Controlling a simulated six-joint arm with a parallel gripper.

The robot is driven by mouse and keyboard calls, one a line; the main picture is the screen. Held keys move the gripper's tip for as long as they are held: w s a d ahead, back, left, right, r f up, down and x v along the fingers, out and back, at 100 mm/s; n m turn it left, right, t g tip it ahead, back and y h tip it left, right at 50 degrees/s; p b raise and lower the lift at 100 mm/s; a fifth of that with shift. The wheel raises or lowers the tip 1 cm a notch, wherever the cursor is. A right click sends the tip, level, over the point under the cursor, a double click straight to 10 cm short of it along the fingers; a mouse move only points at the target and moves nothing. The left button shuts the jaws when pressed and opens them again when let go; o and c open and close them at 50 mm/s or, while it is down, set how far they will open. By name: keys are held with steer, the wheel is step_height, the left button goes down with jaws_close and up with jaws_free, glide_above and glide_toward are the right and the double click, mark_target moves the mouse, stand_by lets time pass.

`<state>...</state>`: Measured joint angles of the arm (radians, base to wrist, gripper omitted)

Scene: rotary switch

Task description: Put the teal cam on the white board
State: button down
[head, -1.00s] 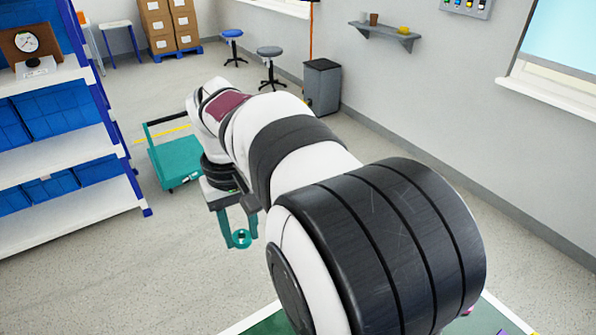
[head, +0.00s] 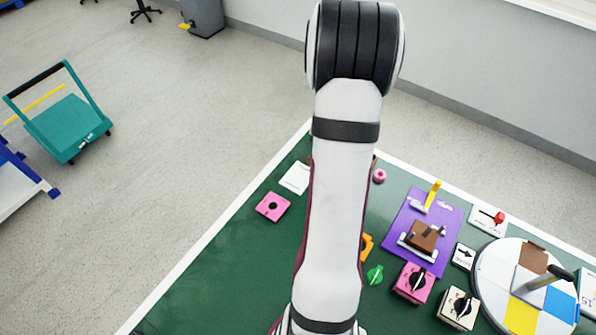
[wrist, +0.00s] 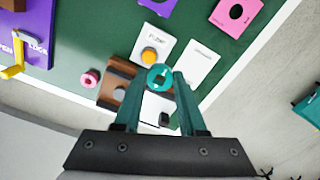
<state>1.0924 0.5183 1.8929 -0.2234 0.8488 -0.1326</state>
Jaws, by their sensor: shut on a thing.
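The teal cam (wrist: 159,77), a small round piece with a dark hole, is between the tips of my gripper (wrist: 160,84) in the wrist view. My gripper's teal fingers are shut on it. It is over the green table; I cannot tell its height. A white board with small print (wrist: 199,64) lies just right of it in the wrist view; what seems the same white board (head: 295,178) shows in the head view. Another white board with an orange knob (wrist: 151,54) lies up and left. In the head view my arm hides the gripper and cam.
A brown block (wrist: 115,82) and pink ring (wrist: 90,78) are left of the cam. A pink plate with a hole (head: 272,206) lies nearby. A purple panel (head: 403,213) and round coloured disc (head: 484,281) stand at right in the head view. The green table's left part (head: 215,275) is bare.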

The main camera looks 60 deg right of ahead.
steer(key=w+f, duration=0.1)
steer(key=w, duration=0.1)
steer(key=w+f, duration=0.3)
steer(key=w, duration=0.2)
steer(key=shift+w+a+f, duration=0.1)
steer(key=shift+a+f, duration=0.25)
steer(key=shift+a, duration=0.05)
steer(key=shift+f, duration=1.8)
steer(key=shift+c, duration=2.4)
jaws_free()
steer(key=shift+f, duration=0.15)
